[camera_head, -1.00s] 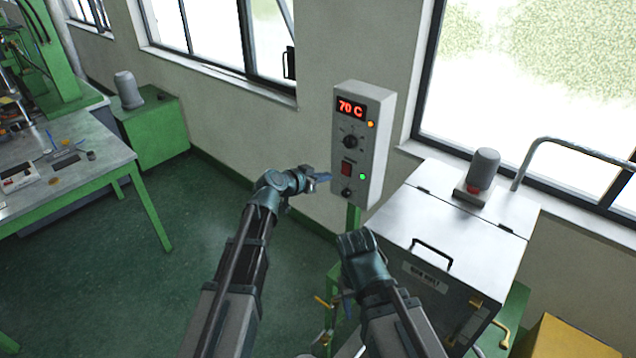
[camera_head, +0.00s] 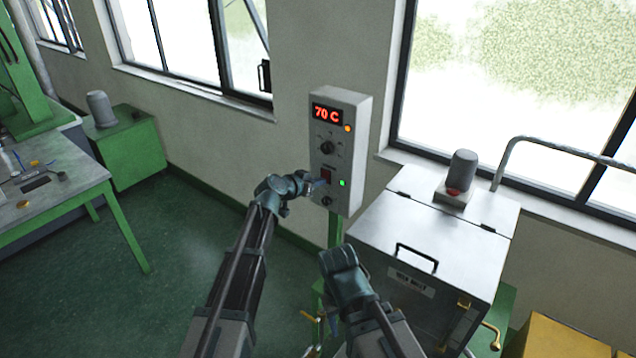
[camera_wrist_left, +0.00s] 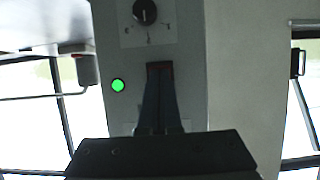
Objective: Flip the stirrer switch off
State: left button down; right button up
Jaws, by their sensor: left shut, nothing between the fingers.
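The control box (camera_head: 352,158) stands on a green post in front of the wall. Its display reads 70 C, with an orange lamp under it. The red stirrer switch (camera_head: 327,175) is low on the face, beside a lit green lamp (camera_head: 342,183). My left gripper (camera_head: 318,184) is shut and empty, with its tips at the switch. In the left wrist view the closed fingers (camera_wrist_left: 159,88) cover most of the switch (camera_wrist_left: 160,66); I cannot tell if they touch it. The green lamp (camera_wrist_left: 118,86) is lit there too. My right arm shows at the lower middle; its fingers are hidden.
A metal tank (camera_head: 412,222) with a handled lid and a small motor (camera_head: 461,172) stands right of the box. A knob (camera_head: 327,147) sits above the switch. A green-legged bench (camera_head: 60,195) is at the left. The floor between is clear.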

jog(key=shift+f, duration=0.2)
